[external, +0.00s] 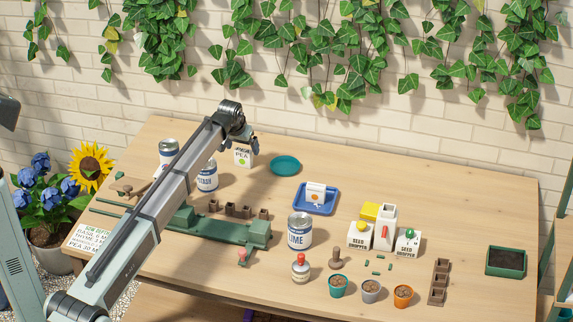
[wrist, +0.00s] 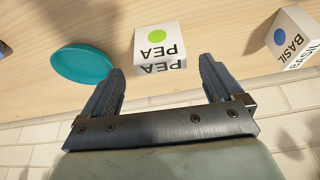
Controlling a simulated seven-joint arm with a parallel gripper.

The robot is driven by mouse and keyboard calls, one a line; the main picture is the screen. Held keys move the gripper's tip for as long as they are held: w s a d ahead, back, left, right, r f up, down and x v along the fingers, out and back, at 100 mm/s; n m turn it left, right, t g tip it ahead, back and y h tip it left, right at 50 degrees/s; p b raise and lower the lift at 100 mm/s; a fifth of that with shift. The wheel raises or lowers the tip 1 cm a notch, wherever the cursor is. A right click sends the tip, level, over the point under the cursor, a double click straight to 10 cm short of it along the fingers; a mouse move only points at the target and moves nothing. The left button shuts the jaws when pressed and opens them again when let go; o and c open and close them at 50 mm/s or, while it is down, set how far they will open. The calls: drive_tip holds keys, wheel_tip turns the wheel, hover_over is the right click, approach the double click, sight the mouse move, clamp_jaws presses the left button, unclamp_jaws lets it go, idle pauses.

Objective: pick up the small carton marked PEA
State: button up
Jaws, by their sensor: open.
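The small carton marked PEA (wrist: 158,46) is white with a green dot and shows between and just beyond my fingertips in the wrist view, its lettering upside down. In the external view the PEA carton (external: 243,157) stands near the back of the table, left of the teal dish. My gripper (wrist: 156,82) is open and empty, with one finger on each side of the carton's line. I cannot tell the exact gap between fingers and carton. In the external view the arm's end (external: 240,128) is just above the carton, and the fingers are hard to make out.
A teal dish (wrist: 84,63) lies close beside the PEA carton. A carton marked BASIL (wrist: 292,40) stands on its other side in the wrist view. White cans, including one marked LIME (external: 299,232), stand on the table (external: 440,180). A blue tray (external: 316,207) holds another carton.

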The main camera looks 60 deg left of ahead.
sight(243, 150)
drive_tip(key=x, duration=0.5)
drive_tip(key=shift+s, duration=0.1)
drive_tip(key=c, duration=1)
